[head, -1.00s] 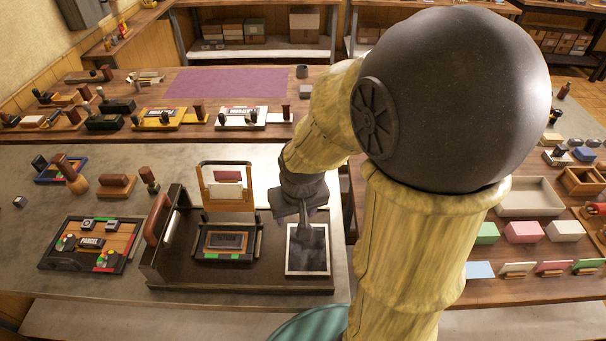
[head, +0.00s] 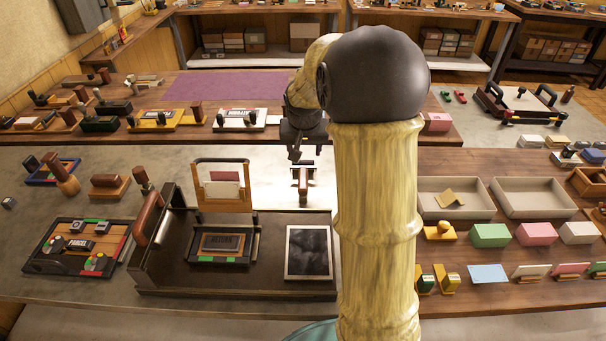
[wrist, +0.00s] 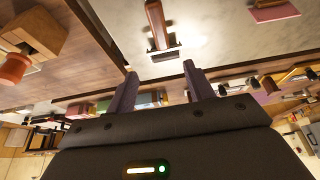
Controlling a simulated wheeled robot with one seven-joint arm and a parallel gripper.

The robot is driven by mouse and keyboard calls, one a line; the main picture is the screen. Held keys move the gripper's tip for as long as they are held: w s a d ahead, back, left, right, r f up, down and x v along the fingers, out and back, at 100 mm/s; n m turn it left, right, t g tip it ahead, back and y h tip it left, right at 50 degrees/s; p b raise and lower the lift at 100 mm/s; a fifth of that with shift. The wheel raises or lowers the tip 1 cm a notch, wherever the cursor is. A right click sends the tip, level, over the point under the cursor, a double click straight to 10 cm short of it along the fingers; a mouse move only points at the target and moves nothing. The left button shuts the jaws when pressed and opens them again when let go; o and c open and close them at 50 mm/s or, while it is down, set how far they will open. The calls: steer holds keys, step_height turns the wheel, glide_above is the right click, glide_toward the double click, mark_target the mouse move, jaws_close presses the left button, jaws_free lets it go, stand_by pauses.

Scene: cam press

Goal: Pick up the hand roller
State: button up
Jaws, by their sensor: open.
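The hand roller (head: 302,183) appears to be the small dark and pale piece on the bright grey counter, just behind the dark press tray. In the wrist view, the hand roller (wrist: 156,26) has a brown handle and a wide dark head with a pale edge. My gripper (head: 294,154) is open and empty above and slightly behind it in the head view. In the wrist view, my gripper (wrist: 160,68) has its two fingers apart, with the roller's head just beyond the fingertips. They look apart from it. Part of the roller is hidden by my gripper.
The dark press tray (head: 270,281) holds a RETURN plate (head: 221,242) and a dark slab (head: 309,252). A wooden upright frame (head: 222,204) stands at its back. Stamps crowd the left counter. Grey trays (head: 455,185) and coloured blocks are at right.

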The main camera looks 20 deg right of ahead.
mark_target(303, 171)
steer(key=p+x, duration=0.1)
steer(key=x, duration=1)
steer(key=shift+w+f, duration=0.1)
steer(key=shift+f, duration=0.3)
steer(key=shift+w+f, duration=0.1)
steer(key=shift+w+p+x, duration=0.2)
steer(key=shift+p+x, duration=0.45)
steer(key=shift+x, duration=1.8)
steer(key=shift+a, duration=0.1)
steer(key=shift+s, duration=0.1)
steer(key=c, duration=0.7)
jaws_close()
